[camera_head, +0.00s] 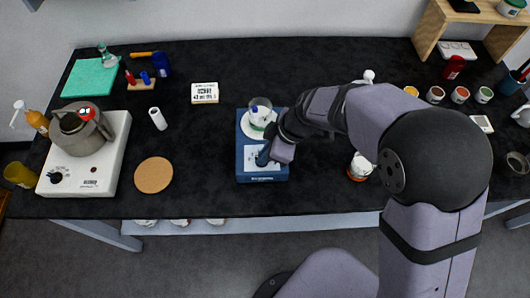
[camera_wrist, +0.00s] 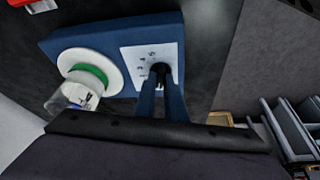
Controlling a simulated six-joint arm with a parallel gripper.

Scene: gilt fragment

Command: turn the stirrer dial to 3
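The stirrer (camera_head: 243,165) is a blue box near the middle of the black table, with a white round plate at its back and a white panel (camera_wrist: 137,67) at its front. The stirrer also shows in the wrist view (camera_wrist: 110,30). The black dial (camera_wrist: 160,68) sits on this panel, beside small printed marks that are too small to read. My gripper (camera_wrist: 160,80) points down at the panel, one finger on each side of the dial and close against it. In the head view my gripper (camera_head: 266,158) hides the dial, so its pointer setting cannot be told.
A glass beaker (camera_head: 260,106) with a green band stands on the stirrer's plate. A cork mat (camera_head: 153,175) and a white hotplate (camera_head: 112,160) with a kettle (camera_head: 78,136) are to the left. A jar (camera_head: 360,168) stands to the right, under my arm.

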